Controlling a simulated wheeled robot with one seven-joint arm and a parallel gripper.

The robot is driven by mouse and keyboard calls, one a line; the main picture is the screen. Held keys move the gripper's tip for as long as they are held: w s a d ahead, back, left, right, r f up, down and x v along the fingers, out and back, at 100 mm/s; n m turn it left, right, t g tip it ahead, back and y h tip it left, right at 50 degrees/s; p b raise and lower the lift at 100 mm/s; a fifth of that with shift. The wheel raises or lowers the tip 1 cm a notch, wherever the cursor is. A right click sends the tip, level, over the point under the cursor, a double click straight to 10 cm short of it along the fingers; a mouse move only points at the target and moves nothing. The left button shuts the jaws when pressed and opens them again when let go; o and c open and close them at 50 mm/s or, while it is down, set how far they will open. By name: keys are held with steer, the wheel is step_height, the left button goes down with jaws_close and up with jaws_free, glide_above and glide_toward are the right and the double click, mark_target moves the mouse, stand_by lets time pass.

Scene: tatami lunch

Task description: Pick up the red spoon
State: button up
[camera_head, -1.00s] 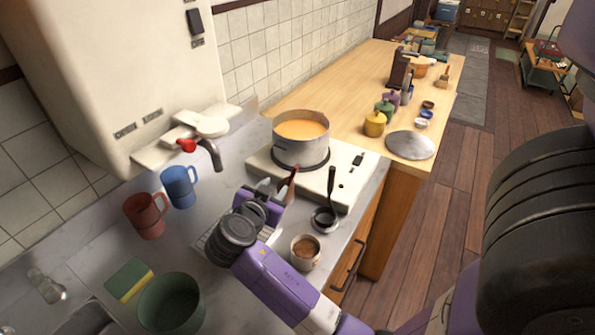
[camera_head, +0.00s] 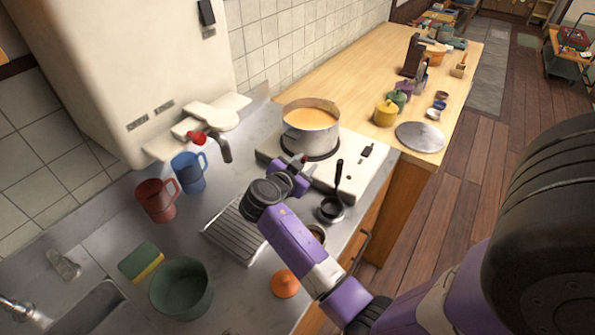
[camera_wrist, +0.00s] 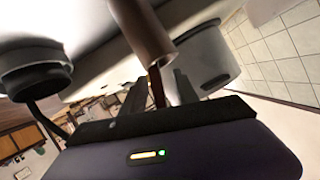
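A dark red piece (camera_head: 305,158), probably the red spoon's handle, shows at the front of the pot, just beyond my gripper (camera_head: 292,166). In the wrist view a thin dark red rod (camera_wrist: 156,86) stands in the gap between the fingers of my gripper (camera_wrist: 160,90). The fingers look apart, with no clear contact on the rod. A thicker brown cylinder (camera_wrist: 146,36) hangs in front of it; I cannot tell if it is the same thing or the pot's handle. The spoon's bowl end is not visible.
A pot (camera_head: 312,135) of orange soup stands on the stove (camera_head: 352,178). Red (camera_head: 155,202) and blue (camera_head: 189,174) mugs stand left. An orange lid-like piece (camera_head: 285,284) lies on the counter near my forearm.

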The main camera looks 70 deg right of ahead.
jaws_close()
stand_by(0.3)
